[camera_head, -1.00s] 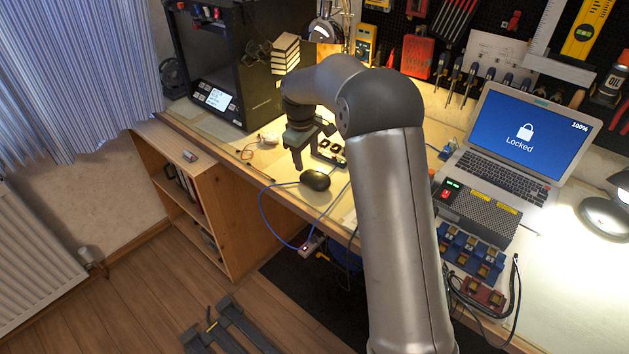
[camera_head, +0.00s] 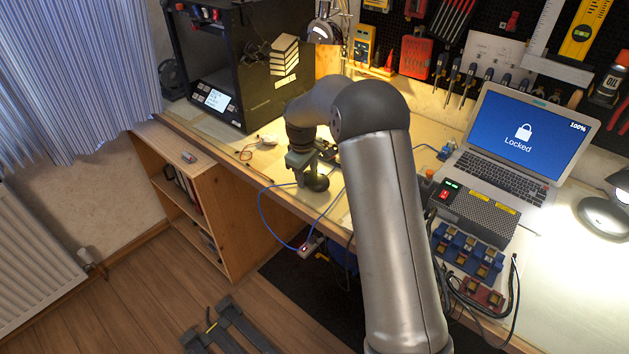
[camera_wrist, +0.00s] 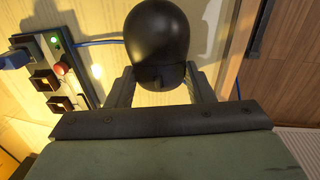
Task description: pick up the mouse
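The black mouse (camera_head: 318,184) lies on the workbench near its front edge, partly hidden by my gripper (camera_head: 304,176) in the head view. In the wrist view the mouse (camera_wrist: 158,40) is at the top centre, with its near end between the two fingers of my gripper (camera_wrist: 160,78). One finger is on each side of the mouse. The fingers are apart, and I cannot tell whether they touch its sides. The mouse's blue cable (camera_wrist: 98,43) runs off to the left in the wrist view.
The bench's front edge (camera_head: 250,176) is close by. A black 3D printer (camera_head: 240,70) stands behind on the left; a laptop (camera_head: 515,140) is on the right.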

